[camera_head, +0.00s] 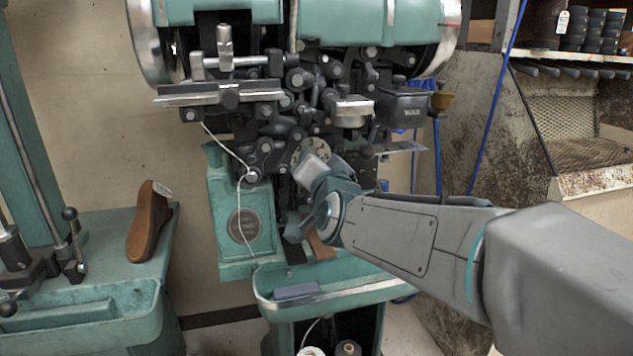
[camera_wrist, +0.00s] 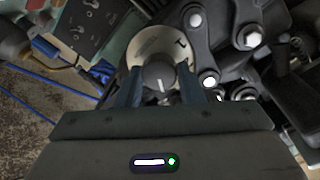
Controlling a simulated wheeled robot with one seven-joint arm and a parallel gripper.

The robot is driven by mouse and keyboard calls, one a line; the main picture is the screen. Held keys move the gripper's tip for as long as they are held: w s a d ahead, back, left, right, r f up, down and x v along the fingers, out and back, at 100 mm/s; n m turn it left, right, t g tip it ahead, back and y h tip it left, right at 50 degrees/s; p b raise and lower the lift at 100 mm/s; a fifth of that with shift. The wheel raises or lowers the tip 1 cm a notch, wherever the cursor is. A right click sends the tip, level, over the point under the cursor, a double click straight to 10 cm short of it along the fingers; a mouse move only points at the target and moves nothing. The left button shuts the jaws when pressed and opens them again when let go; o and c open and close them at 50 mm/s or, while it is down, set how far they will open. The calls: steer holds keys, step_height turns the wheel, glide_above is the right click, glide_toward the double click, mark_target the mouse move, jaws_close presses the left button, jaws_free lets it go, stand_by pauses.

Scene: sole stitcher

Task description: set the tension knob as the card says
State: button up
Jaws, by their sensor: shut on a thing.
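The tension knob (camera_wrist: 159,76) is a dark round knob with a white line, in the middle of the wrist view. It sits on a pale dial plate (camera_wrist: 150,43) where a numeral like a 1 shows at the upper right. My gripper (camera_wrist: 160,84) has one blue-grey finger on each side of the knob and is shut on it. In the head view, the numbered dial (camera_head: 310,149) shows above my gripper (camera_head: 309,168), which hides the knob. A small white card (camera_head: 162,190) hangs on a brown shoe last (camera_head: 149,222); its writing is too small to read.
The green stitcher (camera_head: 228,208) has dark levers and rods crowded around the dial. A box marked WAX (camera_head: 402,106) juts out above right. A green tray (camera_head: 335,289) lies below my arm. Another tag (camera_head: 562,21) hangs at the shelf on the right.

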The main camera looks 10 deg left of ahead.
steer(key=shift+m+b, duration=1)
steer(key=shift+m, duration=0.1)
steer(key=o, duration=1)
steer(key=shift+c, duration=0.2)
steer(key=shift+d, duration=0.1)
